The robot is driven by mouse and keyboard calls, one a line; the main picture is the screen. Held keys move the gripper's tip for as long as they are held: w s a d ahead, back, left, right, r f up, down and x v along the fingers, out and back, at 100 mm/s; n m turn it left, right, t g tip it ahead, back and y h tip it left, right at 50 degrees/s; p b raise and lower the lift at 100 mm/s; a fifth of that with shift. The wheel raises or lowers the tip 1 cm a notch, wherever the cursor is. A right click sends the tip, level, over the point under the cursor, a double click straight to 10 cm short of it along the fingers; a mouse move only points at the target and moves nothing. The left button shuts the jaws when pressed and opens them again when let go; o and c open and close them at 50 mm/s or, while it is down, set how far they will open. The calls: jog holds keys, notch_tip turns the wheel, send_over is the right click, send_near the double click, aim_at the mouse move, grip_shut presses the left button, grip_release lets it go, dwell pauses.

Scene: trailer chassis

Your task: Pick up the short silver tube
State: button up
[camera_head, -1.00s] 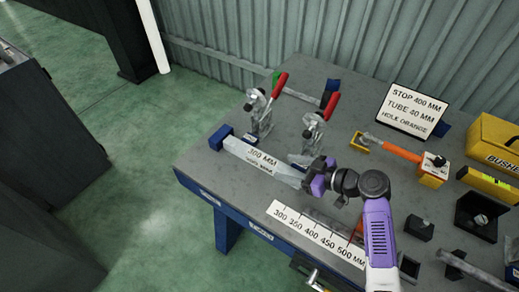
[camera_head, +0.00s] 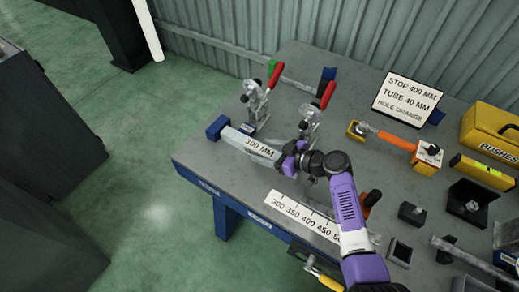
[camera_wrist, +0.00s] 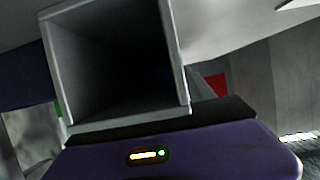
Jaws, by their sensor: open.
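The short silver tube (camera_head: 252,146) is a hollow square tube with a "300 MM" label. It lies on the grey bench in front of two toggle clamps, its left end by a blue block. My gripper (camera_head: 288,163) is open at the tube's right end; it hides that end in the head view. In the wrist view the tube's open square mouth (camera_wrist: 115,60) is very close, just above my purple gripper body. Whether the fingers touch the tube cannot be seen.
Two red-handled clamps (camera_head: 256,100) (camera_head: 312,117) stand behind the tube. A blue block (camera_head: 217,127) is at its left. A ruler plate (camera_head: 300,215) lies in front, partly under my arm. A longer silver tube (camera_head: 468,260), black blocks and a yellow box (camera_head: 492,130) are at right.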

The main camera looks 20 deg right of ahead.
jog(key=shift+c, duration=0.4)
grip_shut()
jog(key=shift+r, duration=0.1)
dwell(0.8)
